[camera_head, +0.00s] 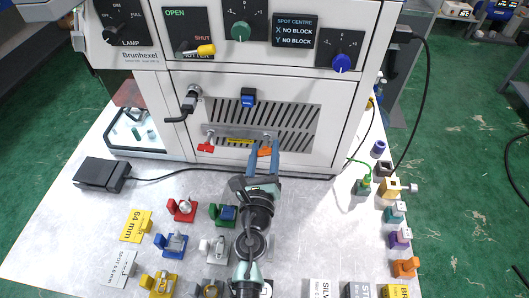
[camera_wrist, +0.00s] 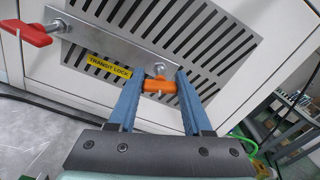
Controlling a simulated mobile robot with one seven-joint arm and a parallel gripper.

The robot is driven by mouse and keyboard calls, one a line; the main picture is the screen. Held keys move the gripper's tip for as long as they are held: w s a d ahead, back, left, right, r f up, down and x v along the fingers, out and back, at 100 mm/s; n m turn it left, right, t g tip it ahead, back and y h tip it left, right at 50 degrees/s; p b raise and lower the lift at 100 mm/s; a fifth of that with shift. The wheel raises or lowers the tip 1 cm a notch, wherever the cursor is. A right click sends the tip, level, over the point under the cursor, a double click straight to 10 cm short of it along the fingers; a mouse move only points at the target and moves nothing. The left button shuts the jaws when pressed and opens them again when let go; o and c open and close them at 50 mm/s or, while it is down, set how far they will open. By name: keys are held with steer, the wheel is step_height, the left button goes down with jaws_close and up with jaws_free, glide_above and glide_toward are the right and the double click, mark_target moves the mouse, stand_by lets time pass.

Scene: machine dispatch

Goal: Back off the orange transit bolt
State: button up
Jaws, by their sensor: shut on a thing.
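The orange transit bolt (camera_wrist: 160,86) sits at the right end of a metal bar (camera_wrist: 110,36) on the machine's vented lower panel. A yellow "TRANSIT LOCK" label (camera_wrist: 109,66) is just left of it. My gripper (camera_wrist: 157,84) has its two blue fingers on either side of the orange head, shut on it. In the head view the orange bolt (camera_head: 265,152) shows between the fingers of my gripper (camera_head: 263,150). A red-handled bolt (camera_wrist: 28,33) is at the bar's left end, and it also shows in the head view (camera_head: 206,147).
Several coloured fixtures stand on the table, including a red one (camera_head: 182,209) and a blue one (camera_head: 172,243). A black box (camera_head: 101,174) with a cable lies at left. A green cable plug (camera_head: 364,186) and more fixtures line the right edge. A black-handled lever (camera_head: 189,101) juts from the machine.

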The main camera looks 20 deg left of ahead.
steer(key=n, duration=0.5)
stand_by(0.3)
steer(key=n, duration=0.4)
steer(key=shift+n+p, duration=0.4)
